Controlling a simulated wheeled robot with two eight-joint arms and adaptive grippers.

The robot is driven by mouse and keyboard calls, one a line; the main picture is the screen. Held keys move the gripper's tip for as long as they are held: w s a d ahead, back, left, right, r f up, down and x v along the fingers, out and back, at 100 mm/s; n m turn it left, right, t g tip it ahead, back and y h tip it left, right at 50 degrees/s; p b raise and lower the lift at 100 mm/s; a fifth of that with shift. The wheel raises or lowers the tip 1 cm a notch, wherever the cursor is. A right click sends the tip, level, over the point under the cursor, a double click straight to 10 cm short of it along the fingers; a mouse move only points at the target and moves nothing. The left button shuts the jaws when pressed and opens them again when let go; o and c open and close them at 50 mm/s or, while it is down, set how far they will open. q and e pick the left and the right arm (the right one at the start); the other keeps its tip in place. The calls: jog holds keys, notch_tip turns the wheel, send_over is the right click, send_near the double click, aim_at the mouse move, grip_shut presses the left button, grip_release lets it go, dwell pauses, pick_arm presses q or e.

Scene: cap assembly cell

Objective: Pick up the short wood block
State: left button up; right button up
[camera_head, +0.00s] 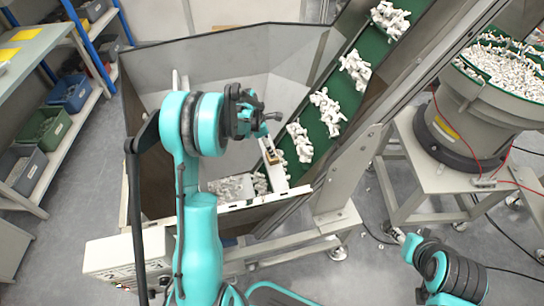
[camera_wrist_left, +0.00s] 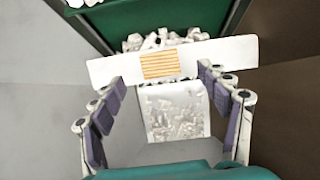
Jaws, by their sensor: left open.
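The short wood block (camera_wrist_left: 160,65), light brown with a striped grain, sits on a white ledge (camera_wrist_left: 110,69) in the left wrist view. It also shows small in the head view (camera_head: 271,158), just below the gripper tips. My left gripper (camera_wrist_left: 162,82) is open, with one finger on each side of the picture and the block beyond and between the tips. Nothing is held between the fingers. In the head view the left gripper (camera_head: 268,145) reaches over the hopper towards the ledge. My right gripper is not visible; only part of the right arm shows at lower right.
A grey hopper (camera_head: 225,62) surrounds the ledge, with white parts (camera_head: 232,187) in its bottom. A green conveyor (camera_head: 318,131) carrying white parts rises close to the right of the block. A bowl feeder (camera_head: 460,120) stands at right, and shelves with bins stand at left.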

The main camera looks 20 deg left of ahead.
pick_arm(q)
jog(key=shift+b+x, duration=0.3)
jog(key=shift+x, duration=0.55)
jog(key=b+x, duration=0.1)
jog(key=x, duration=0.2)
jog(key=b+x, duration=0.1)
jog(key=x, duration=0.1)
jog(key=shift+s+a+f+b, duration=0.15)
jog(key=shift+s+a+b, duration=0.15)
jog(key=shift+a, duration=0.1)
jog(key=c, duration=1.1)
